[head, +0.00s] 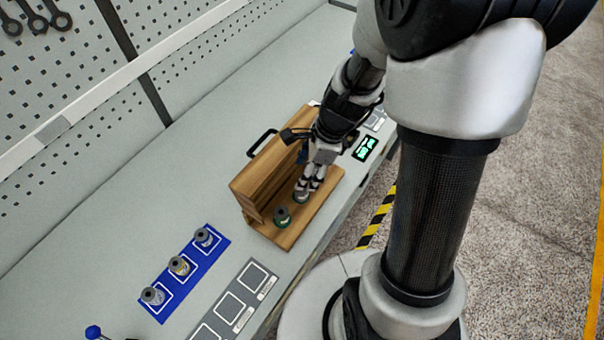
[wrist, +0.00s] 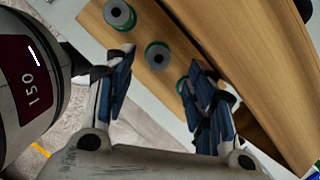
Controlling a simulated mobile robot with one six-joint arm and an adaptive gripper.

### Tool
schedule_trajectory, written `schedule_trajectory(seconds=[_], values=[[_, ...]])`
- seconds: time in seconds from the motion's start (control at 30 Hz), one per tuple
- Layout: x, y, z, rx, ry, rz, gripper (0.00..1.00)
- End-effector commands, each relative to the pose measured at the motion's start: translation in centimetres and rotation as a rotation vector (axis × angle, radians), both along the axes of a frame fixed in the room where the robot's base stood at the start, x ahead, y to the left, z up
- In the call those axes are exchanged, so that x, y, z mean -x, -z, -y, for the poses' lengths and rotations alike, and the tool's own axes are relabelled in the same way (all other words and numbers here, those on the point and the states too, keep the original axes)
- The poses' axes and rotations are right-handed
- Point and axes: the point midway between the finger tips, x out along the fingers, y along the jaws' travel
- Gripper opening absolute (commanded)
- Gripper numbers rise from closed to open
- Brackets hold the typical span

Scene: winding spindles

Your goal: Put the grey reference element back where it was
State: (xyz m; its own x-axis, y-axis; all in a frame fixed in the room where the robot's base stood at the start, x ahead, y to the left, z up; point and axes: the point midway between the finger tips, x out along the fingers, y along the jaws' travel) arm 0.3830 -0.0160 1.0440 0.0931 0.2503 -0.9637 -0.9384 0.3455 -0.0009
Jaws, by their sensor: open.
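On a wooden stand (head: 268,231), a dark grey element with a green base (head: 282,215) stands upright at the near end. A second element with a green base shows in the wrist view (wrist: 158,55), between and beyond the fingertips; in the head view it is mostly hidden by my gripper. Three grey elements stand on a blue mat (head: 181,286): one with a pale band (head: 153,296), one yellow-banded (head: 179,265), one blue-banded (head: 204,237).
A grey panel with empty outlined squares (head: 238,299) lies right of the blue mat. A small green-lit display (head: 366,147) sits beyond the stand.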

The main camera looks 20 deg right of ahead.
Motion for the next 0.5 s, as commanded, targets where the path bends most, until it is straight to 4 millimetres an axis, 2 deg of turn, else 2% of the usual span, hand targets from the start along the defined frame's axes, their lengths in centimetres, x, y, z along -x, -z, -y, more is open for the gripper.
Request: schedule_trajectory(seconds=[0.03,0.2,0.33,0.5], values=[[0.0,-1.6,0.3,0.001,0.002,0.005,0.5],[0.3,-4.2,1.1,0.0,0.001,0.003,0.5],[0.4,-5.2,1.3,0.0,0.001,0.002,0.5],[0.5,-5.5,1.4,0.0,0.0,0.0,0.5]])
